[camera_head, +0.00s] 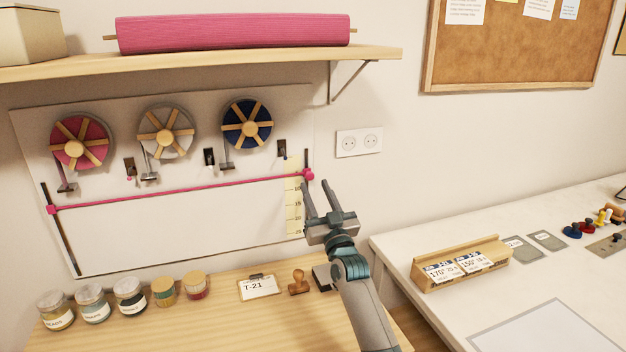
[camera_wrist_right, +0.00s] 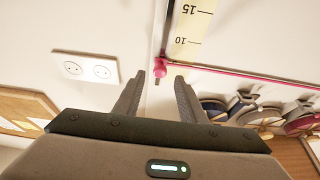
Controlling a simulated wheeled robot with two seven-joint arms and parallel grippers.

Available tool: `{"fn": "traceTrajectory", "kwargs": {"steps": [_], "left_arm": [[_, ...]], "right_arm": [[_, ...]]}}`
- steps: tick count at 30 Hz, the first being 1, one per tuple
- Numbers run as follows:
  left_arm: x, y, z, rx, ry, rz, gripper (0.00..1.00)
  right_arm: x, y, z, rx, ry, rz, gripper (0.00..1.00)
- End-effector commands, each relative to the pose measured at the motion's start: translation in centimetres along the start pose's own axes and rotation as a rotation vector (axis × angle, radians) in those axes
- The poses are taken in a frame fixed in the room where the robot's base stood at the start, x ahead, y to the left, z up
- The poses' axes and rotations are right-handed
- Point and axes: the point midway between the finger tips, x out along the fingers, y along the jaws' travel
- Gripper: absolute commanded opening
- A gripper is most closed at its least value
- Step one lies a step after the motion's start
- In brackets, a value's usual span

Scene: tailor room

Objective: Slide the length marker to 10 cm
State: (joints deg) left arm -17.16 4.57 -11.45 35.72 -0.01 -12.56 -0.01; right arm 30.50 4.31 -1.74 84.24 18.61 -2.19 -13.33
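The length marker is a pink bar (camera_head: 185,190) that runs across a white wall board (camera_head: 165,238), slightly tilted in the head view. Its pink end knob (camera_head: 309,175) sits on the thin dark rail at the right. A pale yellow scale (camera_head: 293,210) hangs beside that rail. In the right wrist view, upside down, the bar (camera_wrist_right: 240,75) crosses just past the scale's 10 mark, on the side away from 15. My right gripper (camera_head: 316,186) is open and empty just below the knob. In the wrist view the knob (camera_wrist_right: 160,68) shows between its fingertips (camera_wrist_right: 158,77). My left gripper is not in view.
Ribbon reels (camera_head: 80,142) hang above the bar. A wooden shelf (camera_head: 200,63) with a pink roll juts out overhead. Jars (camera_head: 92,303), a T-21 clipboard (camera_head: 259,287) and a stamp (camera_head: 298,284) stand on the bench below. A wall socket (camera_head: 359,142) is right of the board.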

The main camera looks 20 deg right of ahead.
Motion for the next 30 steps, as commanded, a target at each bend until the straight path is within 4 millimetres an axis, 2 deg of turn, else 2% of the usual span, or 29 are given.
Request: {"fn": "traceTrajectory", "kwargs": {"steps": [3, 9, 20, 21, 25, 30], "left_arm": [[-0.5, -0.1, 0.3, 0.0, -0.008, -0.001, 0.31], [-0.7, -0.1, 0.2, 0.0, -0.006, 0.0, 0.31], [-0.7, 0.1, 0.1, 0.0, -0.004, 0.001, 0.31], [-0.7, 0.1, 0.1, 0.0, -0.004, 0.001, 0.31], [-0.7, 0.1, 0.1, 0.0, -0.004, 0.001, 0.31], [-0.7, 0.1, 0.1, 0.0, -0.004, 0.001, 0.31]], "right_arm": [[1.6, 0.0, -0.1, 0.0, 0.0, 0.0, 0.37], [3.0, 0.0, -0.1, -0.001, 0.001, 0.0, 0.37], [3.2, 0.0, 0.0, 0.0, 0.0, 0.0, 0.37], [3.2, 0.0, 0.0, 0.0, 0.0, 0.0, 0.33], [3.2, 0.0, 0.0, 0.0, 0.0, 0.0, 0.02], [3.2, 0.0, 0.1, 0.0, 0.0, 0.0, 0.0]]}}
